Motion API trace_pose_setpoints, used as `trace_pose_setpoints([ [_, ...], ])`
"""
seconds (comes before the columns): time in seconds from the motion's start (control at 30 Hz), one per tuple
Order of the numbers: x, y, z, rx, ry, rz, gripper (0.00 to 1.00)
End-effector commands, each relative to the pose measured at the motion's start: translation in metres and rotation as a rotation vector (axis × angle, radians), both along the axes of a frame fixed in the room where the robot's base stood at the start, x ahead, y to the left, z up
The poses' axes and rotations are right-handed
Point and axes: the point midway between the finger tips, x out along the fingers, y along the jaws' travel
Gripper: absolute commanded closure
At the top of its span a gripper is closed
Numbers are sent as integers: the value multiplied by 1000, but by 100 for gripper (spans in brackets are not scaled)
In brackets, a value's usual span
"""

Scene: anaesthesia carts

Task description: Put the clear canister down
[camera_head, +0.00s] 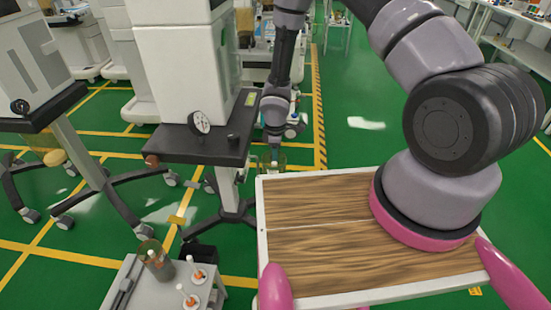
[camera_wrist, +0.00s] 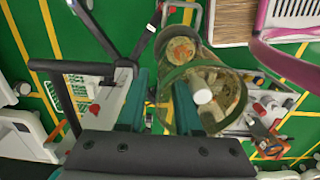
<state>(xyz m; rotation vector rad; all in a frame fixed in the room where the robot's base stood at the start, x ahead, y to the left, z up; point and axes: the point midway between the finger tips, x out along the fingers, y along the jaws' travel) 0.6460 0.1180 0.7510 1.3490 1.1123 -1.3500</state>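A clear, greenish canister (camera_wrist: 226,82) with a dark green rim shows large at the centre right of the wrist view. A white cylindrical knob (camera_wrist: 201,91) shows at its near end. In the head view a small part of the canister (camera_head: 276,163) shows just below my gripper (camera_head: 272,143), and the tray edge hides its lower part. In the wrist view my gripper's teal fingers (camera_wrist: 160,100) stand apart. The right finger overlaps the canister, and its left rim shows between the fingers. Whether they press on it is unclear.
A wood-topped tray with a white rim (camera_head: 262,235) is close in front. Behind it stand an anaesthesia cart (camera_head: 190,150) with a round gauge (camera_head: 199,122). A similar canister (camera_head: 157,264) and white-based bottles stand on a pale cart (camera_head: 125,285) lower left. Green floor (camera_head: 360,140) is clear beyond.

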Motion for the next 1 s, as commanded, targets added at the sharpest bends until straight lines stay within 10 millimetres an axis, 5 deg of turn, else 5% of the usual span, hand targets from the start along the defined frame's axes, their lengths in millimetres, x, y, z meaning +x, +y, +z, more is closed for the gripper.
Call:
trace_pose_setpoints([
  [0.27,2,0,15,3,-3,-3,67],
  [0.7,1,0,103,2,-2,-3,67],
  [1.0,0,0,123,0,0,-1,67],
])
